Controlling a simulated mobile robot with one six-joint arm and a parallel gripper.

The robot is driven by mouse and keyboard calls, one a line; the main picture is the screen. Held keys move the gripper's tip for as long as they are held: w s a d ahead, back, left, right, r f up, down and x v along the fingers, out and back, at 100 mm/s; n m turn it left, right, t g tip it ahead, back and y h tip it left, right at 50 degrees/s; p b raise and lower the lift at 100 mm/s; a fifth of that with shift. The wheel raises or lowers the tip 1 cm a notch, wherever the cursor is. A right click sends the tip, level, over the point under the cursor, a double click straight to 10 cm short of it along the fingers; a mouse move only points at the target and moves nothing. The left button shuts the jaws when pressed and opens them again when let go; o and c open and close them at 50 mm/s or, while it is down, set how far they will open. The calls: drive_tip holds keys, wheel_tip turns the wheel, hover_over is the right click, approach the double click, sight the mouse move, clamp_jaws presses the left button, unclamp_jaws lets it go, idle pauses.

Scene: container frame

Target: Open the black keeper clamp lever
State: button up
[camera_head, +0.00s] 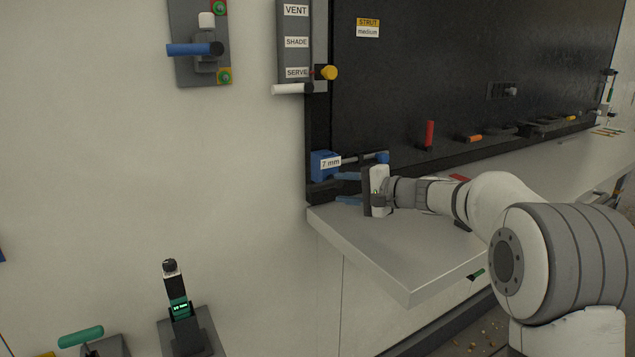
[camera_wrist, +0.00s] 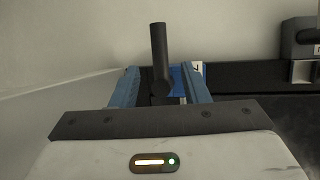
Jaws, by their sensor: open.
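A black lever (camera_wrist: 158,52) stands upright in the wrist view, with a thicker lower end between the two blue fingers of my gripper (camera_wrist: 160,88). I take it for the keeper clamp lever. The fingers are apart, one on each side; I cannot tell whether either touches it. In the head view my gripper (camera_head: 347,188) points left at the lower left corner of the dark panel, and I cannot make out the lever there. A blue block labelled 7 mm (camera_head: 322,163) is just above the fingers; part of it shows behind the lever in the wrist view (camera_wrist: 178,82).
A rod with a blue knob (camera_head: 382,158) reaches right from the blue block, close above my gripper. A pale shelf (camera_head: 400,265) lies below. A red upright handle (camera_head: 429,134) stands further right. A blue-handled lever (camera_head: 194,49) is on the wall at upper left.

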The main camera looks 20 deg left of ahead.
sight(326, 187)
drive_tip(key=p+x, duration=0.2)
drive_tip(key=x, duration=0.5)
drive_tip(key=shift+w+a+f, duration=0.1)
drive_tip(key=shift+a, duration=0.1)
clamp_jaws()
